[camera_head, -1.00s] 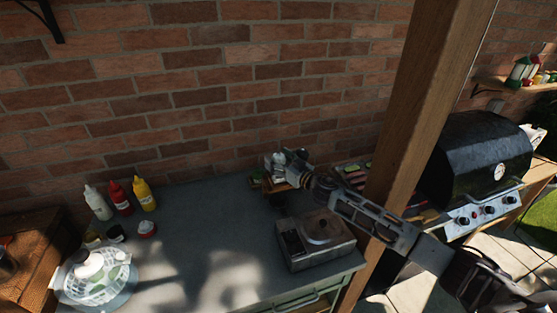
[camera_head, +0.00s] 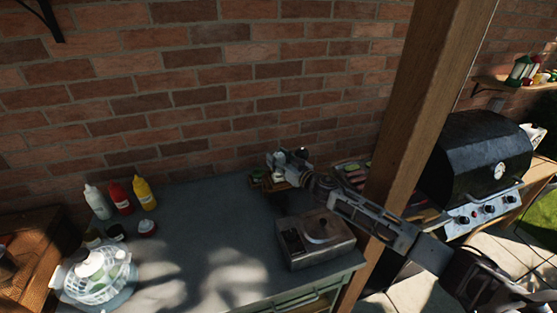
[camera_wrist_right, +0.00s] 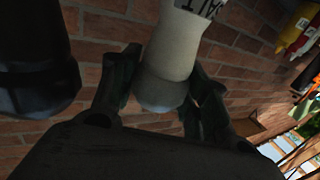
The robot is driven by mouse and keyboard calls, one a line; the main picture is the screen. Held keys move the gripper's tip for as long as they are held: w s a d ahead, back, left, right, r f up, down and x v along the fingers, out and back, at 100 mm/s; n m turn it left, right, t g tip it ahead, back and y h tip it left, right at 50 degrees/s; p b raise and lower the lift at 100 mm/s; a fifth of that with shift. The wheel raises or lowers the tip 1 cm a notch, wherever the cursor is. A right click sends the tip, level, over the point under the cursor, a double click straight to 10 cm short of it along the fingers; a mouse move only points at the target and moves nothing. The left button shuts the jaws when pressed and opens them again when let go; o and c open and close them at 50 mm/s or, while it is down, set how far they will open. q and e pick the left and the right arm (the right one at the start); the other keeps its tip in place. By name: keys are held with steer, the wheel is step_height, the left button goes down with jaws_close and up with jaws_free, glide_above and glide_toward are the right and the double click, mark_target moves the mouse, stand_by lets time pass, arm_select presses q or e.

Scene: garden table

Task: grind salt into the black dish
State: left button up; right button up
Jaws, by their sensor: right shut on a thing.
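My right gripper (camera_head: 277,161) is at the back of the grey counter, close to the brick wall. In the right wrist view its fingers (camera_wrist_right: 160,85) are shut around a pale salt mill (camera_wrist_right: 178,45) with a grey end and dark, partly cut-off lettering. In the head view the mill is small and hard to separate from the gripper. A small black dish (camera_head: 116,232) stands on the counter at the left, in front of the sauce bottles, well away from the gripper. My left gripper is not in view.
White, red (camera_head: 121,197) and yellow bottles stand by the wall. A white basket (camera_head: 95,277) is at the front left. A metal stove box (camera_head: 313,240) sits below my right arm; a wooden post (camera_head: 425,95) stands beside it. A dark rounded object (camera_wrist_right: 35,70) fills the wrist view's left. The middle counter is clear.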

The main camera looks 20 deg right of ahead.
steer(key=shift+m+t+h+b, duration=0.4)
steer(key=shift+m+h, duration=0.2)
steer(key=shift+h, duration=0.3)
steer(key=shift+f+m+h+b, duration=0.1)
steer(key=shift+m+h+b, duration=0.45)
steer(key=shift+h, duration=0.25)
steer(key=shift+m+t+h+b, duration=0.4)
steer(key=shift+m+h+b, duration=0.65)
steer(key=shift+h, duration=0.65)
steer(key=shift+m+h+b, duration=1.1)
steer(key=shift+h+b, duration=0.6)
steer(key=shift+m+g+h+b, duration=0.3)
steer(key=shift+m+h+b, duration=0.4)
steer(key=shift+h+b, duration=0.55)
steer(key=shift+b, duration=0.55)
steer(key=shift+m+h+b, duration=0.4)
steer(key=shift+h+b, duration=0.05)
steer(key=shift+b, duration=0.05)
